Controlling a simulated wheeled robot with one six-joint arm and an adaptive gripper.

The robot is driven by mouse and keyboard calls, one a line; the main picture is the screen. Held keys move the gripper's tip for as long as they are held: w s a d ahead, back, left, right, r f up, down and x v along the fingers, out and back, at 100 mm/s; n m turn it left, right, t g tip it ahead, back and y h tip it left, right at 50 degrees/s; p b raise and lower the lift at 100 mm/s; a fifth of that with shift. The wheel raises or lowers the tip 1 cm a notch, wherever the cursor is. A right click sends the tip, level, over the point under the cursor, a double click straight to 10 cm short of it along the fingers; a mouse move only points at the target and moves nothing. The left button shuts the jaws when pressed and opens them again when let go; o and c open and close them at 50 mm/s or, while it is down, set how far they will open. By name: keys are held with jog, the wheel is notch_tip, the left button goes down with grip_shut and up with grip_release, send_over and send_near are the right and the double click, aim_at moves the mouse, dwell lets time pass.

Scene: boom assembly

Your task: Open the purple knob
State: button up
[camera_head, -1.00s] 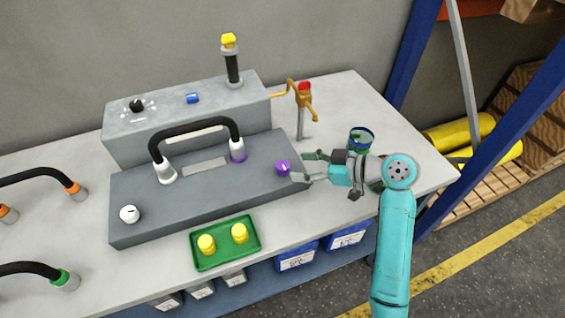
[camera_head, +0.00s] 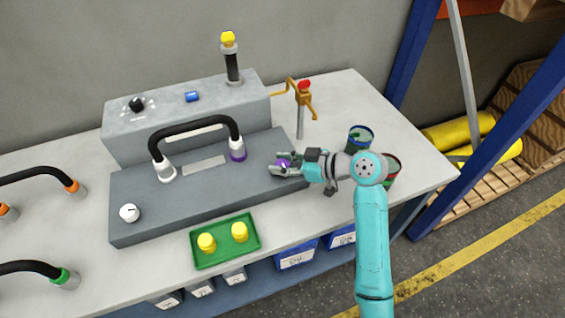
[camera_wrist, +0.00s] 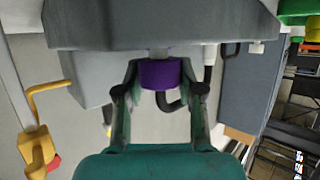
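The purple knob (camera_head: 283,163) sits on the right end of the grey console's lower top. In the wrist view the purple knob (camera_wrist: 160,73) lies between my two fingers. My gripper (camera_head: 276,164) reaches it from the right, with a finger on either side of the knob. In the wrist view my gripper (camera_wrist: 160,80) has its fingers spread about the knob's width. The fingertips look close to the knob's sides, and I cannot tell whether they touch it.
A black hose (camera_head: 195,125) arches over the console (camera_head: 215,185), ending in a purple-ringed fitting. A yellow tap with a red top (camera_head: 303,92) and a blue-rimmed cup (camera_head: 361,138) stand to the right. A green tray (camera_head: 225,260) with yellow parts lies in front.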

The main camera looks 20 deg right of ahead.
jog(key=shift+c, duration=1)
jog(key=shift+n+y, duration=0.3)
jog(key=n+g+y, duration=0.2)
jog(key=n+g, duration=0.1)
jog(key=shift+w+d+g, duration=0.1)
jog(key=shift+g, duration=0.3)
jog(key=shift+n+g+y, duration=0.6)
jog(key=shift+n+g, duration=1.4)
jog(key=shift+g, duration=0.1)
jog(key=o, duration=1.2)
jog(key=shift+c, duration=0.2)
